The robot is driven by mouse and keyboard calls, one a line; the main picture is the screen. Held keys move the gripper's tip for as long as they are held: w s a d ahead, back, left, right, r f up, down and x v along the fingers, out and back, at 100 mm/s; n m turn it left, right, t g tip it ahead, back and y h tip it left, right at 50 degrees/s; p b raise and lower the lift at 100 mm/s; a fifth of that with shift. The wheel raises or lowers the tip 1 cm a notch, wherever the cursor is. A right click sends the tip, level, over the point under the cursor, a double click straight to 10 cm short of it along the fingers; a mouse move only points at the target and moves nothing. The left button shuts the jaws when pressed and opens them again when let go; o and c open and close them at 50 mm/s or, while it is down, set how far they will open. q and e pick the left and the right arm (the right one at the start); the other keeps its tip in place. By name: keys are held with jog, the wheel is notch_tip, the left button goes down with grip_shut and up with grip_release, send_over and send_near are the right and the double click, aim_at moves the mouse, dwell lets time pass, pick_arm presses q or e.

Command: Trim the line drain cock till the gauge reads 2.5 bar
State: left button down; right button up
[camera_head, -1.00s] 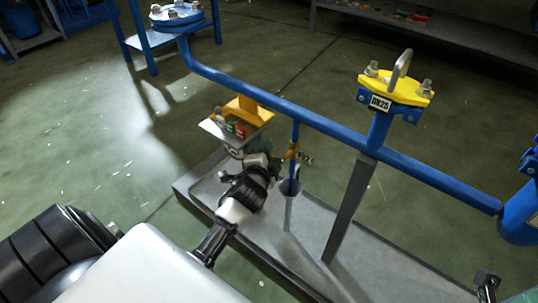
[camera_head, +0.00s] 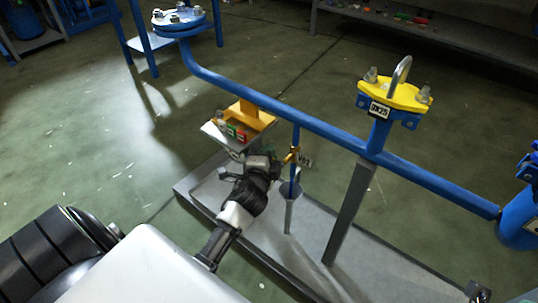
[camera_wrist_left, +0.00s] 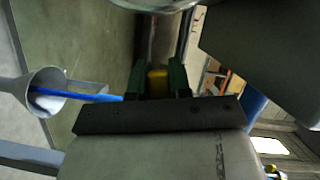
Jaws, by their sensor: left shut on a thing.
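The line drain cock (camera_head: 292,156) sits on a thin blue drop pipe under the long blue line, with a yellow part and a tag beside it. My left gripper (camera_head: 272,167) reaches it from the left, and its fingertips are partly hidden in the head view. In the left wrist view my left gripper (camera_wrist_left: 157,83) is shut on a yellow piece (camera_wrist_left: 157,84), which appears to be the cock's handle. No gauge reading can be made out. My right gripper is not in view.
The long blue pipe (camera_head: 330,125) crosses above. A grey post (camera_head: 349,215) and a yellow flange (camera_head: 396,94) stand right.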

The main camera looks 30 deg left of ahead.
pick_arm(q)
jog(key=c, duration=1.1)
grip_release()
jog(key=shift+o, duration=0.3)
jog(key=shift+s, duration=0.1)
jog(key=shift+s+d, duration=0.2)
jog(key=shift+s, duration=0.15)
jog(key=f+p+v, duration=0.1)
jog(key=p+v, duration=0.1)
jog(key=v, duration=0.7)
jog(key=shift+s+r+p, duration=0.3)
jog(key=shift+s+r, duration=0.1)
jog(key=shift+r, duration=0.15)
jog(key=shift+d, duration=0.15)
